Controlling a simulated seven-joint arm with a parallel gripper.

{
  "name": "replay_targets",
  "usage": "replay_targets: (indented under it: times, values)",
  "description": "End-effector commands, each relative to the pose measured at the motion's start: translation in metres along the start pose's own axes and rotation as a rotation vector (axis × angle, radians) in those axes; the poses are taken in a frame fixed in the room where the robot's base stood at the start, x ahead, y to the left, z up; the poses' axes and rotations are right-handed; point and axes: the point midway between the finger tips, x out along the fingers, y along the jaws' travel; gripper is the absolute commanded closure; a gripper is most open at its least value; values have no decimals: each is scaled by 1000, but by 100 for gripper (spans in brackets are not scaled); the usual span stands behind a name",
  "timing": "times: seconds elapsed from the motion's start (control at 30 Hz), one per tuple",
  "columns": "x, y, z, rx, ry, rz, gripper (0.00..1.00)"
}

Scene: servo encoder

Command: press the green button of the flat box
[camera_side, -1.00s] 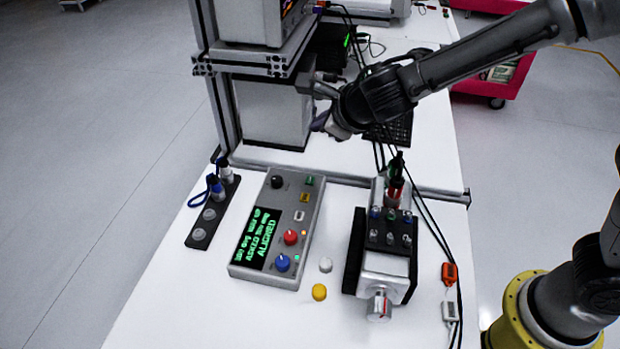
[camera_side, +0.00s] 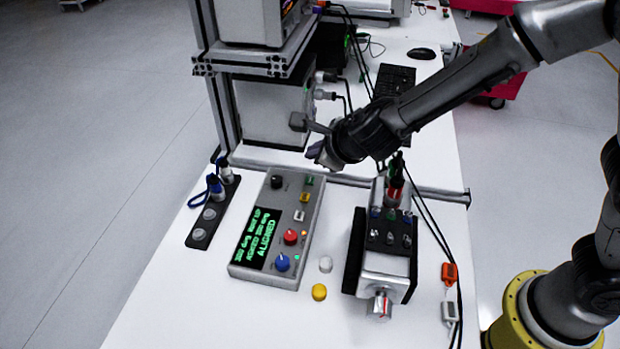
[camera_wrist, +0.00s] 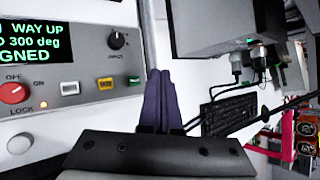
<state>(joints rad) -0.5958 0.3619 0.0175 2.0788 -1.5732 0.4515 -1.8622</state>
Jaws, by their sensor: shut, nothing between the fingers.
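The flat box (camera_side: 300,245) lies on the white table, with a lit screen (camera_side: 259,238) whose green text includes "ALIGNED". Its green button (camera_side: 309,181) is at the far right corner, beyond the yellow and white buttons; it also shows in the wrist view (camera_wrist: 134,80). My gripper (camera_side: 316,153) is shut and empty, above and beyond the box's far end, apart from the button. In the wrist view its purple fingers (camera_wrist: 160,98) are together, just right of the green button.
A black knob (camera_side: 277,182), red knob (camera_side: 290,237) and blue knob (camera_side: 283,263) stand on the box. A motor unit (camera_side: 384,264) stands to its right, a black connector strip (camera_side: 213,212) to its left. A framed grey cabinet (camera_side: 270,115) rises behind.

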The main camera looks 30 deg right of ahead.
Motion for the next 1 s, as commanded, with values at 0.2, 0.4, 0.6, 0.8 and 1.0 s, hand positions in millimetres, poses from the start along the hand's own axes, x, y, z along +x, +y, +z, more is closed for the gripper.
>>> replay_targets:
  times: [0.2, 0.4, 0.6, 0.8, 1.0]
  values:
    - [19, 14, -15, -3, 3, 0, 100]
    - [29, 21, -21, -1, 1, -1, 100]
    - [32, 23, -23, 0, 0, -1, 100]
    - [32, 23, -23, 0, 0, -1, 100]
    - [31, 23, -23, 0, 0, -1, 100]
